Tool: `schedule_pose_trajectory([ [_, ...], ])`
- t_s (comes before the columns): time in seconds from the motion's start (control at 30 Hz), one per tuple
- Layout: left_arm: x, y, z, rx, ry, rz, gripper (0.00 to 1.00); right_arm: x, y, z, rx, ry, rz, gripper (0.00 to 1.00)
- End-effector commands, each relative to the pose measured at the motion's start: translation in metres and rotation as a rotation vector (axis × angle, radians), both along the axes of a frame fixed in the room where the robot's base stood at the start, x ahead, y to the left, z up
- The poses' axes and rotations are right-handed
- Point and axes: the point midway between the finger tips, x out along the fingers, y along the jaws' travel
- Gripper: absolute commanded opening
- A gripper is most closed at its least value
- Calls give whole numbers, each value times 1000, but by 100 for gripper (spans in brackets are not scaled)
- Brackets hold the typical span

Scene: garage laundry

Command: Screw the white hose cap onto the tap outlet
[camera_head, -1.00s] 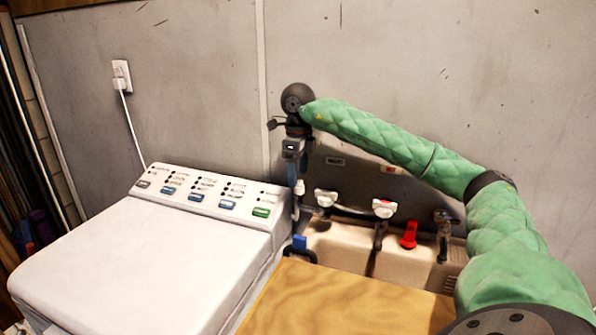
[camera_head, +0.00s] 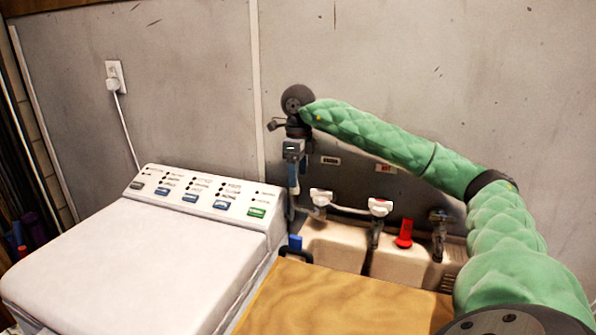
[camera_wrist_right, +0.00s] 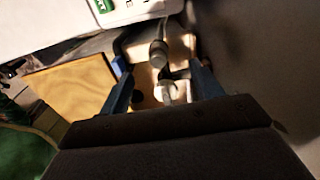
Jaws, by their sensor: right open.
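My right gripper (camera_head: 293,191) points down from the end of the green arm, beside the washer's control panel and left of the taps. In the right wrist view its two blue fingers (camera_wrist_right: 160,92) stand apart, open. Two taps with white tops, a left one (camera_head: 320,197) and a right one (camera_head: 380,207), stand on the wall side of the sink, with a pale hose running between them. In the wrist view a grey round fitting (camera_wrist_right: 158,53) and a small white piece (camera_wrist_right: 166,92) show between the fingers. I cannot tell which white piece is the hose cap. My left gripper is out of view.
The white washer (camera_head: 120,255) fills the left. A pale sink (camera_head: 335,243) holds a red piece (camera_head: 404,234), with a dark tap (camera_head: 438,222) at right. A blue piece (camera_head: 295,243) with a black loop sits at its left corner. A tan board (camera_head: 330,300) lies in front.

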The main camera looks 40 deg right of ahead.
Motion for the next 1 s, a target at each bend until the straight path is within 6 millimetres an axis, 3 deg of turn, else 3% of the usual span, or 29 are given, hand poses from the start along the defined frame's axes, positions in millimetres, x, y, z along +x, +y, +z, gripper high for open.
schedule_pose_trajectory([
  [1.0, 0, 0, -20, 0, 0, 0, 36, 0, 0, -34, 0, 1, 0, 65],
])
